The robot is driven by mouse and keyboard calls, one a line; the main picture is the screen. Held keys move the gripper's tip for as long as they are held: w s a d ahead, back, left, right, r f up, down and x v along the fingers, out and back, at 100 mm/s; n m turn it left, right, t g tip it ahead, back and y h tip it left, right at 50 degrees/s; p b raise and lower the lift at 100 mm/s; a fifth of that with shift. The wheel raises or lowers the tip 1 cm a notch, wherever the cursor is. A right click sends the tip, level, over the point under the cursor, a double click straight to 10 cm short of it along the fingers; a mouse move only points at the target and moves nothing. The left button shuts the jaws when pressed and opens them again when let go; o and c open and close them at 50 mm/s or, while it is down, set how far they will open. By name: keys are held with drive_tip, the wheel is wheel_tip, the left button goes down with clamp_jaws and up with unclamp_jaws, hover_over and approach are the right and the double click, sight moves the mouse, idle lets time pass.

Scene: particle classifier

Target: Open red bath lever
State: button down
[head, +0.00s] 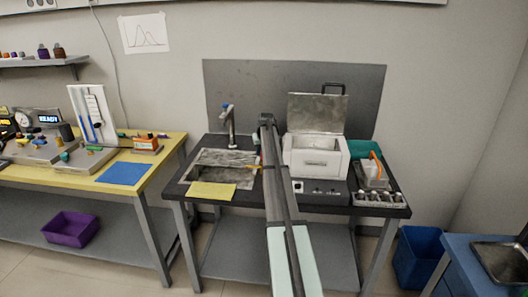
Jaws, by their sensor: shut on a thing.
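A metal basin (212,158) is set in the dark bench, with an upright tap (232,130) that has a blue knob behind it. A small red-orange piece (257,160), seemingly the red lever, shows at the basin's right side, against the left edge of my arm. My arm reaches up from the bottom middle, and most of my gripper (256,168) is hidden behind it. What little shows is at the small red-orange piece, and the jaws are shut on it. The lever's exact angle is too small to tell.
Right of my arm stands a white box (318,163) with its lid up. Farther right are a device with an orange handle (375,168) and a rack of vials (378,198). A yellow note (212,190) lies before the basin. A yellow-topped table (168,150) stands left.

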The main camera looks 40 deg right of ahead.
drive_tip(key=n, duration=0.2)
drive_tip(key=a+n+y, duration=0.2)
drive_tip(key=n, duration=0.1)
drive_tip(key=shift+w+a+n+t, duration=0.15)
drive_tip(key=shift+w+n+t, duration=0.05)
drive_tip(key=shift+n+t, duration=0.1)
drive_tip(key=shift+s+a+n+g+y, duration=0.15)
drive_tip(key=shift+a+n+y, duration=0.2)
drive_tip(key=shift+n, duration=0.5)
drive_tip(key=shift+s+a+n+g+y, duration=0.1)
drive_tip(key=shift+a+n+y, duration=0.2)
drive_tip(key=shift+n, duration=0.5)
drive_tip(key=shift+s+a+n+g+y, duration=0.15)
drive_tip(key=shift+a+n+y, duration=0.2)
drive_tip(key=shift+n, duration=0.5)
drive_tip(key=c, duration=0.9)
unclamp_jaws()
drive_tip(key=shift+r, duration=0.1)
drive_tip(key=v, duration=1.1)
drive_tip(key=shift+s+r, duration=0.15)
drive_tip(key=shift+r, duration=0.2)
